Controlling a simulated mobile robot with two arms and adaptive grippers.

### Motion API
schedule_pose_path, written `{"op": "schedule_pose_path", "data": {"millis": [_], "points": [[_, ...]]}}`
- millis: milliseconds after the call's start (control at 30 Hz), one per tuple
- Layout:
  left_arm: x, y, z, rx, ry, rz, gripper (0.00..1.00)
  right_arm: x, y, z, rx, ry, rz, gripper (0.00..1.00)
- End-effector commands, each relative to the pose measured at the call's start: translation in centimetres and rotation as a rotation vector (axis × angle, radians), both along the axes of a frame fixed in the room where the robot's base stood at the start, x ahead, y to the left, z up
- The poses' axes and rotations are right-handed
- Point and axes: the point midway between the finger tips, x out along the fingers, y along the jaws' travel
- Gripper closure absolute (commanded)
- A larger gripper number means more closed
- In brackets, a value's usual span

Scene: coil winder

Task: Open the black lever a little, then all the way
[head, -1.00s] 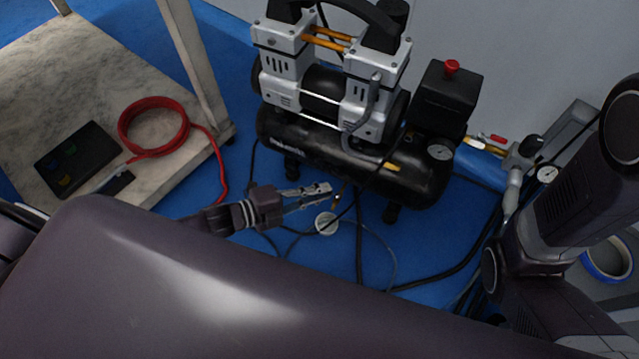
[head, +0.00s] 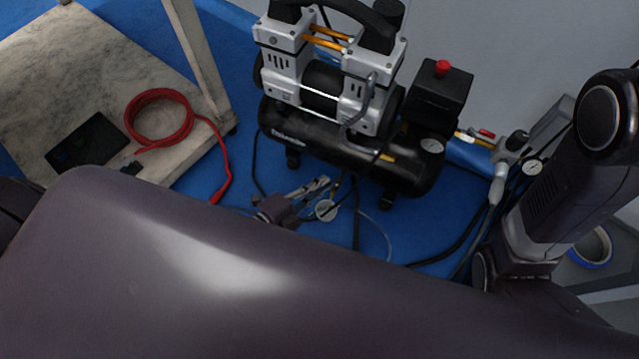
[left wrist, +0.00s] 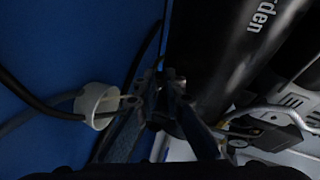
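The black air compressor (head: 330,140) stands on the blue floor, its tank (left wrist: 225,55) filling the upper middle of the left wrist view. My left gripper (head: 323,187) is low beside the tank, its fingers pointing right toward fittings under it. In the left wrist view the two fingers (left wrist: 162,82) stand apart, their tips close to the tank's underside. A small dark fitting shows around the fingertips; I cannot make out the black lever clearly there, nor whether the fingers touch it. My right arm shows at the right of the head view, but its gripper is out of view.
A white round cup-like piece (head: 325,210) lies by my left gripper and shows in the left wrist view (left wrist: 97,104). Dark cables cross the floor. A marble-topped cart (head: 60,60) with a red hose (head: 158,117) is at left. A blue tape roll (head: 590,247) is at right.

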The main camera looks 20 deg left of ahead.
Motion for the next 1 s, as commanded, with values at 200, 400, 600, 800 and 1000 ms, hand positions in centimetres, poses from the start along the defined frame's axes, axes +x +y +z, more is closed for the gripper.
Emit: {"op": "schedule_pose_path", "data": {"millis": [200,400,600,800,1000], "points": [[0.0,-0.1,0.0,-0.001,-0.001,-0.002,0.73,0.0,0.0,0.0,0.000,0.000,0.000,0.60],[0.0,0.0,0.0,0.000,0.001,-0.001,0.73,-0.1,0.0,0.0,0.000,-0.002,0.000,0.60],[-1.3,0.6,0.2,0.000,0.003,-0.001,0.73,-0.2,0.0,0.0,0.000,-0.004,0.000,0.60],[-4.7,2.4,1.2,0.000,0.004,-0.002,0.73,-0.1,0.0,0.0,0.000,-0.003,0.000,0.60],[-7.9,4.1,2.4,0.000,0.002,-0.003,0.73,-0.1,0.0,0.0,0.000,-0.002,0.000,0.60]]}}
